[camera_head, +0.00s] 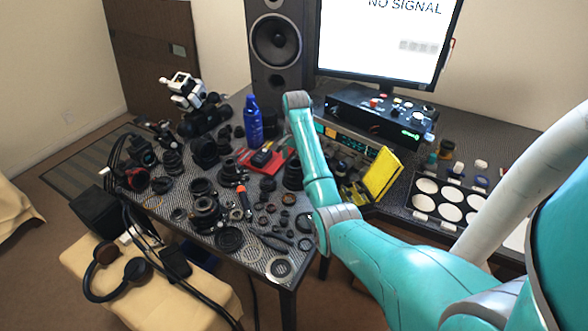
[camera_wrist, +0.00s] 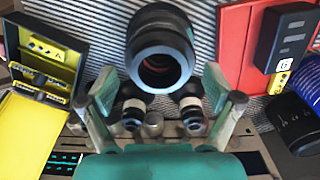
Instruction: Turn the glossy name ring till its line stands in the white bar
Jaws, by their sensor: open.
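A black lens barrel (camera_wrist: 162,32) stands on the striped mat at the top middle of the wrist view, its round dark opening (camera_wrist: 158,70) facing the camera. A smooth dark ring (camera_wrist: 180,66) surrounds the opening; I cannot make out a line or white bar on it. My gripper (camera_wrist: 158,86) is open, one finger either side of the opening in the picture, with nothing visibly held. I cannot tell its height above the lens. In the head view a black barrel (camera_head: 292,174), likely the same one, stands beside my arm; my gripper is hidden there.
An open yellow-lined case (camera_wrist: 35,110) lies left in the wrist view. A red tray (camera_wrist: 235,45) with a black device (camera_wrist: 286,35) and a blue bottle (camera_wrist: 298,122) are right. In the head view, many lens parts crowd the table left of my arm; a monitor (camera_head: 388,38) stands behind.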

